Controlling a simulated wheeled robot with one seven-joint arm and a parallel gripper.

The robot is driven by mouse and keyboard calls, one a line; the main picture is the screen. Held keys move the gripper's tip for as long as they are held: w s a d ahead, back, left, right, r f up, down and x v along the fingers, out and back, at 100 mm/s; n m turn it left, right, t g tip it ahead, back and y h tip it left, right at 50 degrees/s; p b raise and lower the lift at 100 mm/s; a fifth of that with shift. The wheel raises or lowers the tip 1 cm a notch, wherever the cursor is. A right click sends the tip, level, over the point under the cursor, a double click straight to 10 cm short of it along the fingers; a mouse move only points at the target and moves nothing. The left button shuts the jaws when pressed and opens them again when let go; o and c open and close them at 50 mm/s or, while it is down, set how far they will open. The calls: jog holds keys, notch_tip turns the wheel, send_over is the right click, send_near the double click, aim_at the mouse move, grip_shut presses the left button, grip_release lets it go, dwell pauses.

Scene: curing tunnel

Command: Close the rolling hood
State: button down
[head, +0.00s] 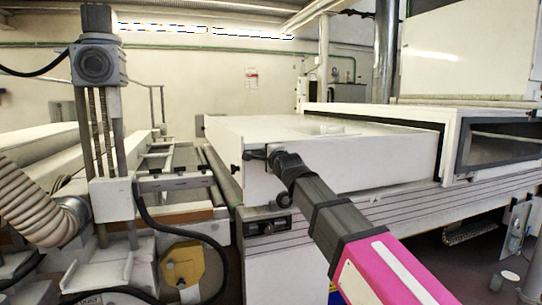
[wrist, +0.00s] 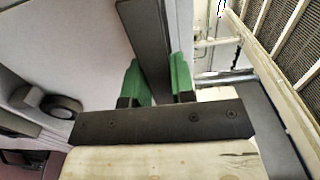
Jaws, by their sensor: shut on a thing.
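The rolling hood (head: 350,160) is a long white box in the middle of the head view. It sits on a grey machine bed and extends left out of a dark-edged white housing (head: 452,120). My gripper (head: 270,158) is at the near left end of the hood, at a small dark fitting. In the wrist view, the green fingertips of my gripper (wrist: 160,84) are shut on a dark bar, the handle (wrist: 150,35), one on each side. A pale panel (wrist: 70,35) lies behind the bar. The head view hides most of the handle behind my arm.
A grey post (head: 104,150) with a ribbed hose (head: 35,200) stands at the left. An open rail frame (head: 175,170) lies left of the hood. Grey bed sides (head: 400,205) run below it. A window (head: 500,148) shows in the housing's right side.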

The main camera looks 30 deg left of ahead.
jog(key=shift+s+a, duration=0.15)
jog(key=c, duration=1)
grip_release()
jog(key=shift+s+a, duration=0.1)
jog(key=shift+o, duration=0.2)
jog(key=v, duration=1.1)
